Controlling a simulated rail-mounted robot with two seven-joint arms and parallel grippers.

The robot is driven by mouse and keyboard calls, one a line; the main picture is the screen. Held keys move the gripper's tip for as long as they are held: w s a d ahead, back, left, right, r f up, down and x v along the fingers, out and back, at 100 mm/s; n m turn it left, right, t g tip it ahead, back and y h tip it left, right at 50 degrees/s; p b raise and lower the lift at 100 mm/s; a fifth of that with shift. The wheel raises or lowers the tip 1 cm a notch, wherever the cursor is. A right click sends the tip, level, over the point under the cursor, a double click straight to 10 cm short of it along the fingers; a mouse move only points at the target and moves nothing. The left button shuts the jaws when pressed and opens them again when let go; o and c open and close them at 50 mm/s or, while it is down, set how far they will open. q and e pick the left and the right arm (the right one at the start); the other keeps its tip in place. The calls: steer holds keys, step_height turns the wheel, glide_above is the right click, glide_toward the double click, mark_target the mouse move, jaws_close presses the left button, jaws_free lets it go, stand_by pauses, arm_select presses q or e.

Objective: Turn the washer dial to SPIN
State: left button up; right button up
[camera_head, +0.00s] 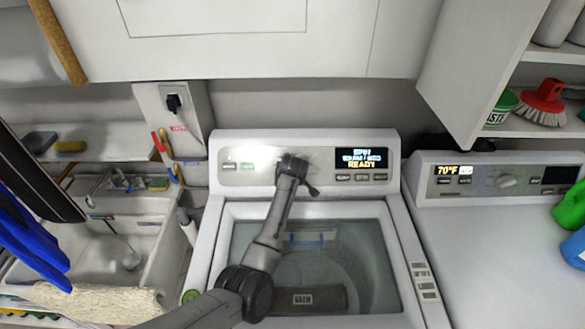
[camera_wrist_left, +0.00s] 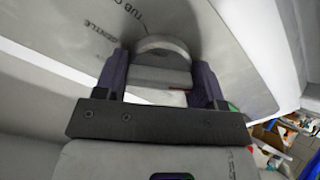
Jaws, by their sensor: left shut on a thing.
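The washer (camera_head: 212,240) stands in the middle of the head view, with its control panel (camera_head: 245,180) along the back. My left gripper (camera_head: 292,165) is at that panel, left of the display (camera_head: 361,160). The display's top line is blurred and may read SPIN; its bottom line reads READY. In the left wrist view the grey dial (camera_wrist_left: 162,46) sits between the two fingers of my left gripper (camera_wrist_left: 160,72), which is shut on it. The labels GENTLE and TUB show on the panel near the dial. The gripper hides the dial in the head view. My right gripper is not in view.
A dryer (camera_head: 490,225) with its own knob stands at the right, with green and blue bottles on it. A sink (camera_head: 105,240) is at the left. A shelf (camera_head: 530,125) holds a red brush. Clear glass covers the washer's tub.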

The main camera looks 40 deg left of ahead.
arm_select(q)
steer(key=o, duration=0.9)
steer(key=shift+r, duration=0.1)
steer(key=b+v, duration=0.1)
steer(key=v, duration=1.2)
steer(key=shift+s+d+r, duration=0.1)
steer(key=shift+s+d, duration=0.1)
steer(key=shift+d, duration=0.05)
